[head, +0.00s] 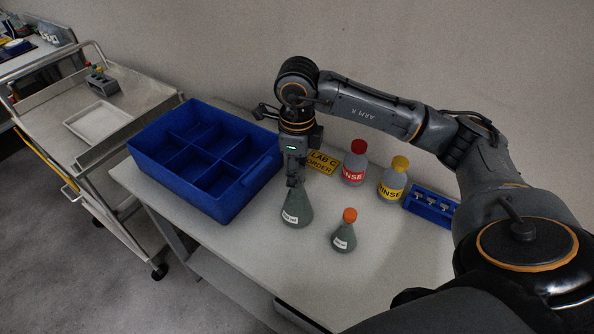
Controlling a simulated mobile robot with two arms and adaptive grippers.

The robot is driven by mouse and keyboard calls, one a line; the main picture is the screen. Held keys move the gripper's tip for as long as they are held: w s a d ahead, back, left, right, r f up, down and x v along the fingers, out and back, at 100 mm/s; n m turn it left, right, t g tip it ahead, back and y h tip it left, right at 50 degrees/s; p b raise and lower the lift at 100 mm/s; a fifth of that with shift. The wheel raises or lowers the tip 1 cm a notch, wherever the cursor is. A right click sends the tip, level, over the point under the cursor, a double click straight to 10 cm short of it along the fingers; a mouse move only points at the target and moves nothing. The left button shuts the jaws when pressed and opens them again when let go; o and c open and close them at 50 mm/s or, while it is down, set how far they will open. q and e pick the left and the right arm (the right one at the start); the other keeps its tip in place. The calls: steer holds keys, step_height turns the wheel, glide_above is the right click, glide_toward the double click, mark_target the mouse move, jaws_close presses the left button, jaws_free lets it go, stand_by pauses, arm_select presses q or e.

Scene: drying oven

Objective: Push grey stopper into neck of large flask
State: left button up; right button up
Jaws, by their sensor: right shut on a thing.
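The large flask (297,211) stands upright on the white table, a dark grey-green cone with a white label. My right gripper (294,182) points down right over its neck and hides the top of the flask. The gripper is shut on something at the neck. The grey stopper cannot be made out; the fingers cover that spot, so I cannot tell how deep it sits. A smaller flask (344,238) with an orange stopper (350,215) stands to the right. My left gripper is not in view.
A blue divided crate (235,205) stands left of the flask. Behind are a yellow sign (322,163), a red-capped rinse bottle (354,168), a yellow-capped one (391,185) and a blue rack (428,206). A metal cart (135,92) stands at left. The front table is clear.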

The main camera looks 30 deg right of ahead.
steer(key=shift+o, duration=0.2)
steer(key=shift+s+f, duration=0.2)
steer(key=shift+f, duration=0.2)
steer(key=o, duration=1.2)
steer(key=shift+w, duration=0.25)
steer(key=shift+o, duration=0.5)
steer(key=shift+r, duration=0.1)
steer(key=o, duration=0.4)
steer(key=shift+r, duration=0.1)
steer(key=shift+o, duration=0.2)
steer(key=shift+r+p, duration=2.15)
steer(key=shift+r, duration=1.35)
